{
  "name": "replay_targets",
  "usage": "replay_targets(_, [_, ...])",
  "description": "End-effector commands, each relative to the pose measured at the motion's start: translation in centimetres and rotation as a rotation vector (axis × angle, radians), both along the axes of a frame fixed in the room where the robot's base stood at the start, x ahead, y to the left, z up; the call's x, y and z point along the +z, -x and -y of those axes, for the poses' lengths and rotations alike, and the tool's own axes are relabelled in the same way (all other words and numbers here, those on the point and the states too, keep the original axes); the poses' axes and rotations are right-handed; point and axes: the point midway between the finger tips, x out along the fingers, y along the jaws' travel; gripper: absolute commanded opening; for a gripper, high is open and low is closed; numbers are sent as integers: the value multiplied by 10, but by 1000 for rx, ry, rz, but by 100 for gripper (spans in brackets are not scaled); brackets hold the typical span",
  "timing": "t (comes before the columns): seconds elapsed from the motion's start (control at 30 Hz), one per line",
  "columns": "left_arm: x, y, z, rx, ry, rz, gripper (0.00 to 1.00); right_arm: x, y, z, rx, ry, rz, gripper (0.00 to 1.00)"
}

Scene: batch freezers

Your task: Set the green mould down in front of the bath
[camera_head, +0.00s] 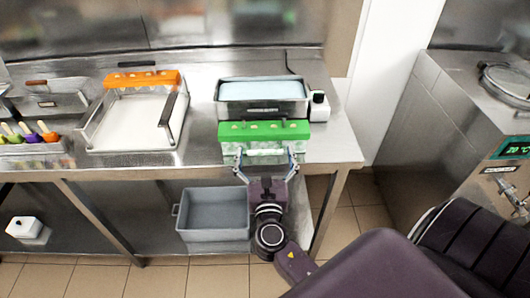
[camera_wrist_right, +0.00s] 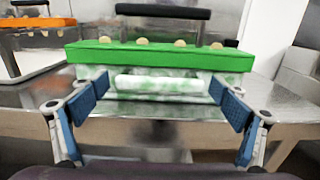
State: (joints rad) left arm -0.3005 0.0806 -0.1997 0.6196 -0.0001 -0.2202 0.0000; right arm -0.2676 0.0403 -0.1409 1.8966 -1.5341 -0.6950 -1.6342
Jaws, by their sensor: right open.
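The green mould (camera_head: 264,131) stands upright on the steel table, directly in front of the bath (camera_head: 262,99), a steel basin with pale blue liquid. In the right wrist view the mould (camera_wrist_right: 160,57) shows a green top with several round stick ends, a frosty body and a white bar on its front. My right gripper (camera_head: 267,160) is at the table's front edge. Its blue-padded fingers (camera_wrist_right: 168,98) are spread wide on either side of the white bar and look apart from it. My left gripper is not in view.
An orange mould (camera_head: 141,79) stands behind a white-lined tray (camera_head: 131,122) to the left. Coloured pops (camera_head: 31,132) lie at the far left. A small white device (camera_head: 319,106) sits right of the bath. A grey bin (camera_head: 213,214) is below. The table's right end is bare.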

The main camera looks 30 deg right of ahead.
Motion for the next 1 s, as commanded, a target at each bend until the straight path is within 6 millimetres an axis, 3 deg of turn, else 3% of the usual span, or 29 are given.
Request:
replay_targets(0.17, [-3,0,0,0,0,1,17,-1,8,-6,1,-1,-1,92])
replay_targets(0.63, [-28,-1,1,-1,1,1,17,-4,87,-53,0,-1,-3,92])
replay_targets(1.0, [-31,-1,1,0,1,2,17,0,103,-63,0,0,1,92])
